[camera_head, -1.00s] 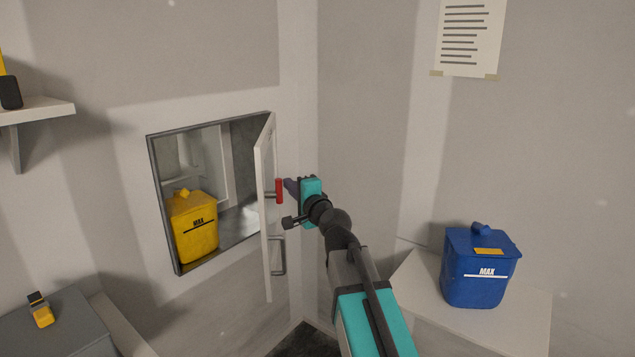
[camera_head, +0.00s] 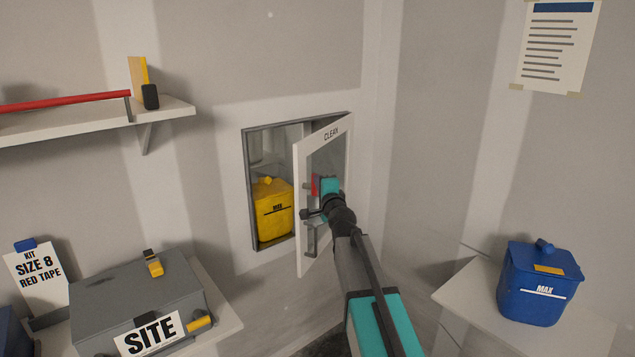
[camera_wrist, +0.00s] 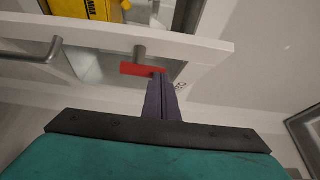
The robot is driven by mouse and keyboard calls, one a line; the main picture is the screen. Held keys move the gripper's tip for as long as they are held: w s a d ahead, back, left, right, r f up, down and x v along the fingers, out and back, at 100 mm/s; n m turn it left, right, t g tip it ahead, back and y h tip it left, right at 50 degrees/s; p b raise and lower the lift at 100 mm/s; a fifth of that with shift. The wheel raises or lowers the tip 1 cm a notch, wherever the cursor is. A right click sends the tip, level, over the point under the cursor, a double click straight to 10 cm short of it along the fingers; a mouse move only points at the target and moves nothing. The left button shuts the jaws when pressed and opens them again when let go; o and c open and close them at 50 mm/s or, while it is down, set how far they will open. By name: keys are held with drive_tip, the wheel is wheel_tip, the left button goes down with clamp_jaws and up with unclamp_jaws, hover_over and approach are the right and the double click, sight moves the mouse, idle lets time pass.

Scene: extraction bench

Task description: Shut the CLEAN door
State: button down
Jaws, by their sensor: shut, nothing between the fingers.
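The CLEAN door (camera_head: 337,135) is a white-framed door with a clear pane, hinged on the right of a wall opening. It stands partly open, its free left edge out from the wall. A red handle piece (camera_wrist: 143,69) shows on the door in the wrist view, with a metal bar handle (camera_wrist: 40,52) to its left. My gripper (camera_wrist: 160,82) is shut and empty, its fingertips at the red piece; I cannot tell whether they touch. In the head view my gripper (camera_head: 318,197) partly covers the door's outer face. A yellow MAX bin (camera_head: 272,208) sits inside the opening.
A blue MAX bin (camera_head: 540,283) stands on a white ledge (camera_head: 465,297) at the right. A grey case (camera_head: 137,291) with a SITE label sits at the lower left. A shelf (camera_head: 165,108) is above it. The wall between door and blue bin is clear.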

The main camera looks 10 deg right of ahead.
drive_tip(key=shift+s+d+f, duration=0.15)
drive_tip(key=shift+s+d, duration=0.05)
drive_tip(key=shift+d, duration=0.15)
drive_tip(key=s+a+p, duration=0.2)
drive_tip(key=s+a, duration=0.4)
drive_tip(key=a, duration=0.1)
drive_tip(key=shift+s+p, duration=0.3)
idle(1.2)
idle(0.5)
